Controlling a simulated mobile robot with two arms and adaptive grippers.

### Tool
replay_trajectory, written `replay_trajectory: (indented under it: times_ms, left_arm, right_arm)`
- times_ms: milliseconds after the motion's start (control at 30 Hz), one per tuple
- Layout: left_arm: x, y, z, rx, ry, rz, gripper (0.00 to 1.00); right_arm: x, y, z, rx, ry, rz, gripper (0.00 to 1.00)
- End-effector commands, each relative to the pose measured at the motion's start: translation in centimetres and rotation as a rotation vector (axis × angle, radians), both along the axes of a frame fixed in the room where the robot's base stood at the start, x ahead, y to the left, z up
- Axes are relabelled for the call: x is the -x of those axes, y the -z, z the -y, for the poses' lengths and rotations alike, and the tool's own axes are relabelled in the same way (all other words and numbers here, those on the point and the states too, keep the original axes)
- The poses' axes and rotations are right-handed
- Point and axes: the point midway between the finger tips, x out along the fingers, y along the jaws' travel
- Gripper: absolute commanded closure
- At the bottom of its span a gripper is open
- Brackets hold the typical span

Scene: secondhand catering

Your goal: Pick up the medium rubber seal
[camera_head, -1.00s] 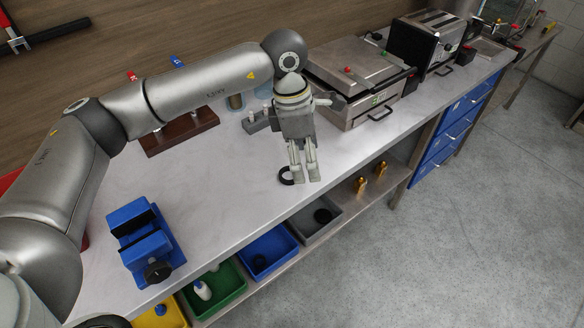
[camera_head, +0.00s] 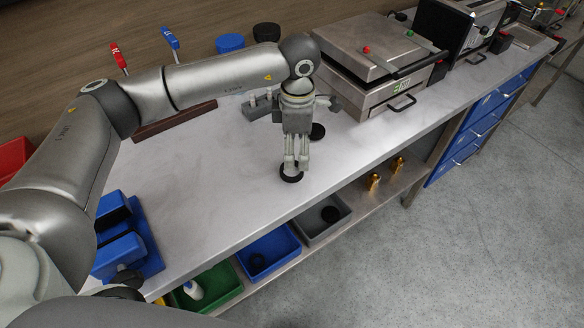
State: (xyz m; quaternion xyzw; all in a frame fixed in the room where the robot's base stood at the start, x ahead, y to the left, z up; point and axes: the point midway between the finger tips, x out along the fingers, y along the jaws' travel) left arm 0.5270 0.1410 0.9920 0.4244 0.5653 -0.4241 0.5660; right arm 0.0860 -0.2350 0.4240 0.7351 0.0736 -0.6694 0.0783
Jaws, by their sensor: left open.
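A black rubber ring (camera_head: 289,178) lies flat on the light counter near its front edge. My left gripper (camera_head: 296,166) points down at it, fingers open with a narrow gap. The fingertips overlap the ring in the picture and hide part of it; I cannot tell whether they touch it. A second black round piece (camera_head: 318,131) lies on the counter behind the gripper, partly hidden. I cannot tell by size which one is the medium seal. My right gripper is not in view.
A blue vise (camera_head: 133,245) stands at the counter's left. A metal press appliance (camera_head: 365,65) stands behind and right. Below the front edge are a green bin (camera_head: 222,290), a blue bin (camera_head: 283,243) and a grey bin (camera_head: 338,222). The counter left of the gripper is clear.

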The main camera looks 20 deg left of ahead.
Motion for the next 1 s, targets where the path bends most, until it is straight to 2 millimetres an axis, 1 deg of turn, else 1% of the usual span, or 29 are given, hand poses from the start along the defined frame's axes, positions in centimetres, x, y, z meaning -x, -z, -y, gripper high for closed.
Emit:
replay_trajectory:
  times_ms: [167, 267, 367, 500, 600, 800, 1000]
  left_arm:
    - [0.2, 1.2, -0.1, -0.001, 0.0, -0.001, 0.23]
    - [0.5, 2.1, -0.2, -0.002, 0.0, -0.004, 0.23]
    - [0.9, 3.5, -0.4, -0.002, -0.001, -0.004, 0.23]
    - [0.9, 5.5, -0.3, 0.0, -0.001, -0.002, 0.23]
    - [0.8, 6.0, -0.3, 0.0, -0.001, 0.0, 0.23]
    - [0.8, 6.1, -0.3, 0.0, 0.0, 0.001, 0.23]
    - [0.8, 6.1, -0.3, 0.0, 0.0, 0.001, 0.49]
  right_arm:
    - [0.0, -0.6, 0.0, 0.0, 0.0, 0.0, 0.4]
    - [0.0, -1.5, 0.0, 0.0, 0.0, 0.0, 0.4]
    - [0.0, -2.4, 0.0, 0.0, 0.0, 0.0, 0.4]
    - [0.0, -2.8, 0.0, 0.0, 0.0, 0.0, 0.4]
    - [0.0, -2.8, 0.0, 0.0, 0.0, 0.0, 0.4]
    - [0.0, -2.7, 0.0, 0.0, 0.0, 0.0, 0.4]
    - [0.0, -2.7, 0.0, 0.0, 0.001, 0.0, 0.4]
